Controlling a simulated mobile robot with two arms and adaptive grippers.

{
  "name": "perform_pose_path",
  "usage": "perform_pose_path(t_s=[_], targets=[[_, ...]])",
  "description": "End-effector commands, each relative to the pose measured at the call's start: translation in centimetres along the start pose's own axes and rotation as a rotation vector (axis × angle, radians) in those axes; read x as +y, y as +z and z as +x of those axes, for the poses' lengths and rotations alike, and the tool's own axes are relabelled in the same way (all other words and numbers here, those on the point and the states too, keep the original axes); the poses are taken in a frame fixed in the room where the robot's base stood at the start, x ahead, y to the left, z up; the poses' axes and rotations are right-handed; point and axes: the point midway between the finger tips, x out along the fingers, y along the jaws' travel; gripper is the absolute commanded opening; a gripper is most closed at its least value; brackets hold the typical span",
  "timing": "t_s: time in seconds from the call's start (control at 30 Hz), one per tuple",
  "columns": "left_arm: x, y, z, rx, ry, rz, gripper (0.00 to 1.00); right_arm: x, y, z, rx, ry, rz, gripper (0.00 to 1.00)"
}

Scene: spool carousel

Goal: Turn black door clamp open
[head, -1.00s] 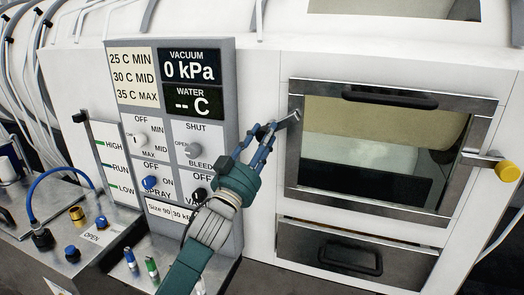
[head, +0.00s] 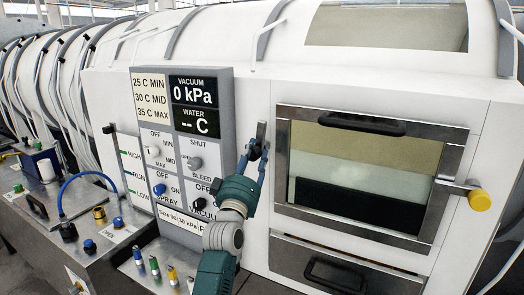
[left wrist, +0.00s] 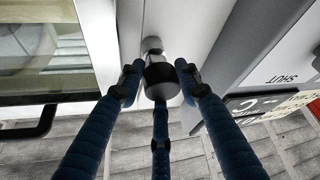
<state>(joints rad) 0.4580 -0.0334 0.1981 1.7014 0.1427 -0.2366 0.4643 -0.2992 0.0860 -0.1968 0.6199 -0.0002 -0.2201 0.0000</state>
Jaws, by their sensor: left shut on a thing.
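The black door clamp (head: 261,132) is on the white wall just left of the window door (head: 282,165). Its bar stands about upright, clear of the door's metal frame. My left gripper (head: 253,153) is shut on the clamp's black knob, and its fingers partly hide it. In the left wrist view the round black knob (left wrist: 161,80) sits between the blue fingers of the left gripper (left wrist: 158,88), with a pale metal piece beyond it. My right gripper is not in view.
A yellow-knobbed clamp (head: 479,199) lies across the door's right edge. The door has a black handle (head: 361,124), and a drawer (head: 340,272) is below it. The control panel (head: 184,150) with its knobs stands close left of my left gripper.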

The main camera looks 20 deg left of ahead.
Motion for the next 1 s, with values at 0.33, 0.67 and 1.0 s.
perform_pose_path(t_s=[0.33,0.67,1.0], targets=[[0.3,-0.9,0.2,0.018,-0.043,-0.113,0.0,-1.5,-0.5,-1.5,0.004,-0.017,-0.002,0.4],[0.1,-0.8,0.1,0.019,-0.049,-0.124,0.0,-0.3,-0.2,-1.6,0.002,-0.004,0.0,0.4],[0.1,-0.7,0.1,0.015,-0.051,-0.122,0.51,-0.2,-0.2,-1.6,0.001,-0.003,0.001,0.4]])
